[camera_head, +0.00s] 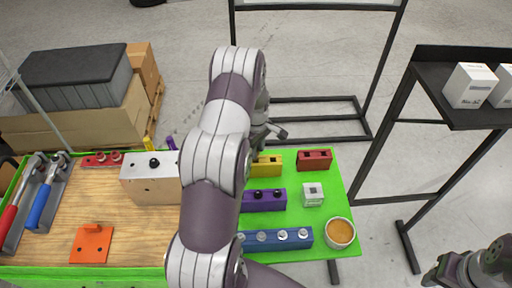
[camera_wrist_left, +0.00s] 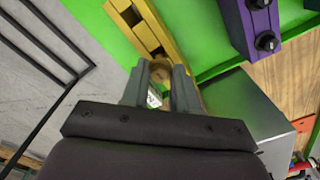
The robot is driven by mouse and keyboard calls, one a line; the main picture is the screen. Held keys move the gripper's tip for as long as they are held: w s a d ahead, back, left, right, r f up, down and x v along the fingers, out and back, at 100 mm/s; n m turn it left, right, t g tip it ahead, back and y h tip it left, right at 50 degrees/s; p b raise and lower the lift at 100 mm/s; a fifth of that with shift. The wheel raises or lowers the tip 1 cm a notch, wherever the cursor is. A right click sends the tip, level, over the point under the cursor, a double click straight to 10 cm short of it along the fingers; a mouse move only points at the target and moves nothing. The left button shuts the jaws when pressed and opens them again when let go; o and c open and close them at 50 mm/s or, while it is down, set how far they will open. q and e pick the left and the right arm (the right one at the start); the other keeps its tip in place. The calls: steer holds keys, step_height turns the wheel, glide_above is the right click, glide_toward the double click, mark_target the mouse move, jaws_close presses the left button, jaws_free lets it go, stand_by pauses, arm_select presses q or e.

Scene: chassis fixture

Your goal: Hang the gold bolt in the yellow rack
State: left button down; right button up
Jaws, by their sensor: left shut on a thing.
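The yellow rack (camera_head: 268,164) stands on the green right part of the table, partly hidden behind my left arm in the head view. The left wrist view shows its dark openings and yellow body (camera_wrist_left: 146,22) just past the fingertips. My left gripper (camera_head: 272,131) is at the rack's far side in the head view. In the left wrist view its fingers (camera_wrist_left: 162,78) are shut on the gold bolt (camera_wrist_left: 161,70), close to the rack's near end. I cannot tell whether the bolt touches the rack. My right gripper (camera_head: 432,277) is at the lower right, away from the table; its jaw opening is unclear.
Near the yellow rack are a red rack (camera_head: 314,160), a purple rack (camera_head: 264,201), a blue rack (camera_head: 275,240), a small grey block (camera_head: 313,194) and a round cup (camera_head: 341,233). A metal box (camera_head: 150,185) stands left of my arm.

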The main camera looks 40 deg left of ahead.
arm_select(q)
steer(key=shift+f+b, duration=1.15)
steer(key=shift+f, duration=0.7)
steer(key=c, duration=0.8)
jaws_free()
step_height(320, 180, up, 9)
steer(key=p, duration=0.7)
steer(key=shift+r, duration=0.15)
